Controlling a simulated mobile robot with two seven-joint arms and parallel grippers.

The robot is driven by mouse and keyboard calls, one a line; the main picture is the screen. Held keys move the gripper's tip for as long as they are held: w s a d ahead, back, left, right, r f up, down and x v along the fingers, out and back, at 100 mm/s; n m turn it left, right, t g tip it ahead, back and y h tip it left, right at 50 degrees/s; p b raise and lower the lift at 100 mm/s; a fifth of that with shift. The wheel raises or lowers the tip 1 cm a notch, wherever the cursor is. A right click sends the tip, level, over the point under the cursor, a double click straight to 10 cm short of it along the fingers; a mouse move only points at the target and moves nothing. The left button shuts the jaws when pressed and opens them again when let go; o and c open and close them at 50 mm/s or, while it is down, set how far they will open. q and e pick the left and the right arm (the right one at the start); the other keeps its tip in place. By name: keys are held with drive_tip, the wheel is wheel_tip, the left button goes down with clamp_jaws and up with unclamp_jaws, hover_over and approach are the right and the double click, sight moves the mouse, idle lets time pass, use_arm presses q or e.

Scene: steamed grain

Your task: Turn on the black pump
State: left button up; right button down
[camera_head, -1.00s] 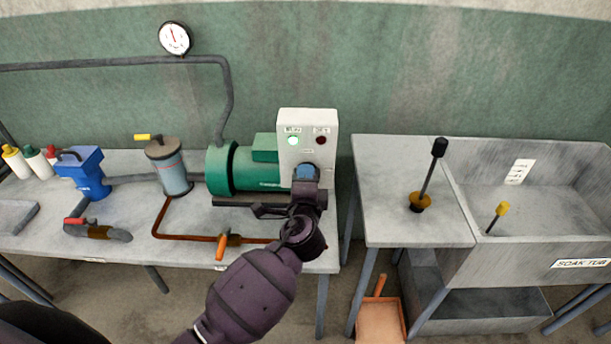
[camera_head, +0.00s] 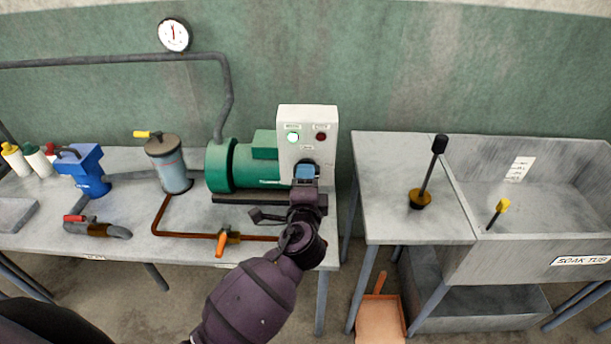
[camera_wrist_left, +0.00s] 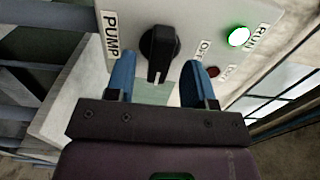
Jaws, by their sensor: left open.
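A white control box (camera_head: 308,122) stands at the right end of the left bench, by the green pump motor (camera_head: 240,168). Its green lamp (camera_head: 293,138) is lit and its red lamp (camera_head: 321,138) is dark. In the left wrist view the black pump knob (camera_wrist_left: 158,54) sits on the box face, beside the PUMP label (camera_wrist_left: 111,36), with the lit RUN lamp (camera_wrist_left: 239,36) to its right. My left gripper (camera_head: 306,172) is open in front of the box. In the wrist view its blue fingers (camera_wrist_left: 161,72) stand either side of the knob, with visible gaps.
A blue device (camera_head: 84,176), a grey canister (camera_head: 170,168) and an orange-handled valve (camera_head: 225,240) are on the left bench. A black-topped lever (camera_head: 430,178) stands on the right bench, beside the soak tub (camera_head: 545,190). A gauge (camera_head: 174,35) is on the wall.

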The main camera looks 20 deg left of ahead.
use_arm(q)
drive_tip(key=b+v, duration=0.1)
drive_tip(key=v, duration=0.7)
drive_tip(key=shift+s, duration=0.25)
